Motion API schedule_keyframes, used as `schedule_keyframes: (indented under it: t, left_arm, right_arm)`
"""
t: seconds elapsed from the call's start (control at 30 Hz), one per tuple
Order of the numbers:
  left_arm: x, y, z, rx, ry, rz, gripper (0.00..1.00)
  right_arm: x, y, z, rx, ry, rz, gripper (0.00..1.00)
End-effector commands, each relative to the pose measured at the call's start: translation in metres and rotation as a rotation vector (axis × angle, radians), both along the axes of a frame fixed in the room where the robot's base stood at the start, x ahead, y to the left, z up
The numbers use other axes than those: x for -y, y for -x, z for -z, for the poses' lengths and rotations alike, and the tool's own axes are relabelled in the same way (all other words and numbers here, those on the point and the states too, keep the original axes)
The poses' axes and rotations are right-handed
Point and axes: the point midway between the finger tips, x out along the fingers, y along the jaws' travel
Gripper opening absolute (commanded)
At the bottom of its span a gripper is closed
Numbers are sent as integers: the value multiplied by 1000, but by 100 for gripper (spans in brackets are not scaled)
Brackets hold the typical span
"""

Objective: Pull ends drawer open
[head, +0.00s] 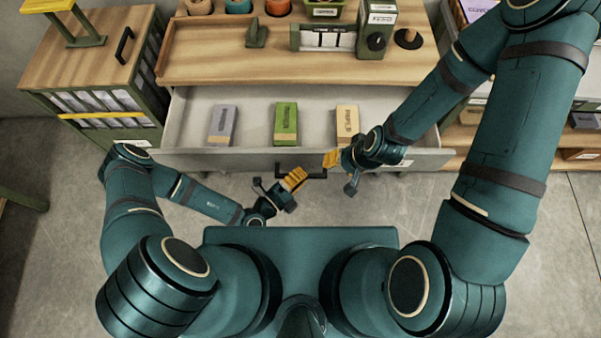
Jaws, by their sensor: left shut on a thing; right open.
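The drawer (255,160) under the wooden bench top stands pulled out, its pale inside showing. In it lie a grey block (222,125), a green block (286,124) and a tan block (347,124), spaced apart in a row. A black bar handle (318,176) sits on the middle of the drawer front. My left gripper (295,179), with yellow fingertips, is shut on this handle from the front. My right gripper (331,158) is open and empty near the drawer's front edge, just right of the handle. The right part of the drawer is hidden behind my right arm.
The bench top (215,65) carries several pots, a green device with a black knob (376,41) and a round black stand (408,38). A green cabinet (105,95) with files stands at left. Shelves (575,140) stand at right. Bare floor shows in front of the drawer.

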Motion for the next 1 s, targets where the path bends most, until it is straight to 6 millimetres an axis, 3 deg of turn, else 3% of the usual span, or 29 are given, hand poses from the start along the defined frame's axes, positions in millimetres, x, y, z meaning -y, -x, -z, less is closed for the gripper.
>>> schedule_keyframes:
  t: [0.03,0.1,0.57,1.0]
  left_arm:
    - [2,1,-1,-1,4,5,20]
    - [2,1,-1,-1,4,4,44]
    - [-8,8,1,-1,-1,0,44]
    - [-66,67,0,-3,0,0,44]
  right_arm:
    - [0,0,0,0,0,0,47]
    - [0,0,0,0,0,0,47]
    - [0,0,0,0,0,0,47]
    - [0,0,0,0,0,0,47]
